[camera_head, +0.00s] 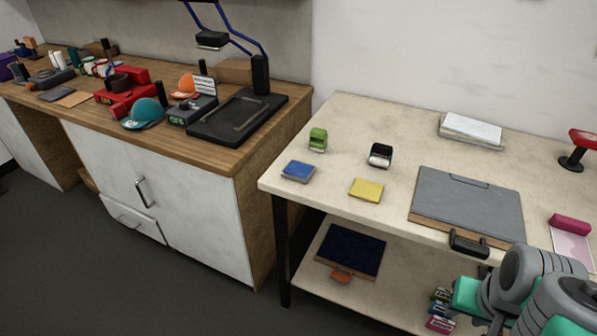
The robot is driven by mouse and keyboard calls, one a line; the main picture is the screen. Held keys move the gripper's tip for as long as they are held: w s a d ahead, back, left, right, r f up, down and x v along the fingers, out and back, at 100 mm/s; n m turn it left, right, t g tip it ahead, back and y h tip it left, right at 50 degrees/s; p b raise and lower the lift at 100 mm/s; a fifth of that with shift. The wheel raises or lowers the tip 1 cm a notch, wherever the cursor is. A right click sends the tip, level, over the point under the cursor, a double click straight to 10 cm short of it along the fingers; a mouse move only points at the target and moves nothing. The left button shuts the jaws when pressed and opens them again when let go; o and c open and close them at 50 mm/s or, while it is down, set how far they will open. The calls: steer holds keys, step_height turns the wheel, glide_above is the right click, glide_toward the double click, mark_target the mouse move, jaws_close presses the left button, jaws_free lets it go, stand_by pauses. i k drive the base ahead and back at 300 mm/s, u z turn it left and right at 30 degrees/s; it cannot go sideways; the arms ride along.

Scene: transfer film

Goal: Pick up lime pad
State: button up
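A small lime-green block-shaped item (318,138) with a pale lower edge stands on the pale worktable (330,122), near its left back part. A flat yellow pad (366,189) lies in front of it to the right, and a flat blue pad (298,171) lies in front of it to the left. A black-and-white item (380,155) stands to its right. All four are apart from each other. Parts of my arm, grey and green, show at the lower right, well away from the lime item. I cannot make out my gripper's fingers.
A grey board (466,205) with a black handle-like part (468,243) lies at the table's front. White paper (471,128), a red-topped stand (579,149) and a pink item (570,223) are farther right. The lower shelf (325,284) holds a dark blue item (350,250). A cluttered wooden counter (225,157) stands left.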

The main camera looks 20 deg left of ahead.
mark_target(317, 136)
steer(key=k, duration=0.6)
steer(key=u, duration=0.95)
steer(key=i, duration=1.2)
steer(key=u, duration=1.3)
steer(key=i, duration=1.15)
steer(key=u, duration=0.35)
